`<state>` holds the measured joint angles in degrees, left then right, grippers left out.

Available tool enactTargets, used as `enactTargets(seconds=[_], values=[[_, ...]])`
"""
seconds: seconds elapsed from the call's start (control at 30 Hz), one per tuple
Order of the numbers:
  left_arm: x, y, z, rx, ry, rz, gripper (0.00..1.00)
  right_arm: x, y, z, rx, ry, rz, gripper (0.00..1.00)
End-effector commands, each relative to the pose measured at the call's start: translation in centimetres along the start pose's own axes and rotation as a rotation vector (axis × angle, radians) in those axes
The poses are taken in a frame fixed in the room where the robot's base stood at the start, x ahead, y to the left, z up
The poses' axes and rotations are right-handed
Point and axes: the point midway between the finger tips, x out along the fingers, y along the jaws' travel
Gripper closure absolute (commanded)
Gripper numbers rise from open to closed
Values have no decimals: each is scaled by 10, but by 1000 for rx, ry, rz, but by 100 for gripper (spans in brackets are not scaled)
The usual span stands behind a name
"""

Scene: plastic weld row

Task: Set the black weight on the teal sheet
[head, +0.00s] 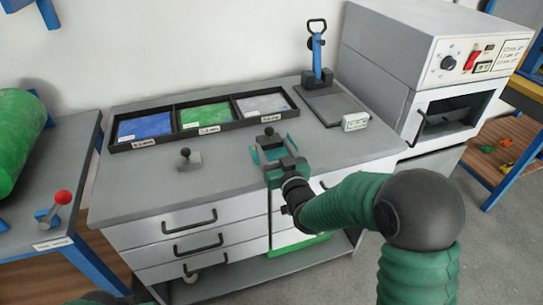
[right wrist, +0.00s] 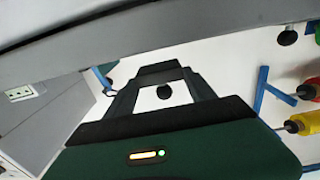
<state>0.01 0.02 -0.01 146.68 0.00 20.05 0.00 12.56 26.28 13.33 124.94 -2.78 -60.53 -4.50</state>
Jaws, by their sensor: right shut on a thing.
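My right gripper (head: 270,143) is over the front middle of the grey worktop, shut on the black weight, of which a dark knob (head: 269,131) shows at the jaws. In the right wrist view the dark round knob (right wrist: 163,91) shows between the fingers (right wrist: 162,75). Teal edges of the teal sheet (head: 254,154) show beside and below the gripper, which hides most of the sheet. I cannot tell whether the weight touches the sheet. My left gripper is not in view.
A small grey block with a black knob (head: 187,159) stands left on the worktop (head: 150,190). Behind is a black tray (head: 168,143) with blue, green and grey sheets. A blue-handled press (head: 317,60) and a white oven (head: 440,110) stand right.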

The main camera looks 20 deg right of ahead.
Motion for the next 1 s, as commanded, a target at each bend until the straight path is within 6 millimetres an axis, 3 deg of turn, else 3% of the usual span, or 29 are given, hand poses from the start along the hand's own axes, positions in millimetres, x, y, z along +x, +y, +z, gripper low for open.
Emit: enactTargets(seconds=[0.17,0.33,0.67,0.7,0.87,1.0], values=[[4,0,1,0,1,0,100,18,-2,1,1,6,-1,100],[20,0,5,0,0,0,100,16,-1,35,0,2,-1,100],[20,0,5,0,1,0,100,16,-2,37,0,5,-1,100],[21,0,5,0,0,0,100,16,-2,40,0,-1,-1,35],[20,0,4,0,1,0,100,16,-1,38,0,-1,-1,15],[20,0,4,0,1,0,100,16,-1,38,0,-1,-1,15]])
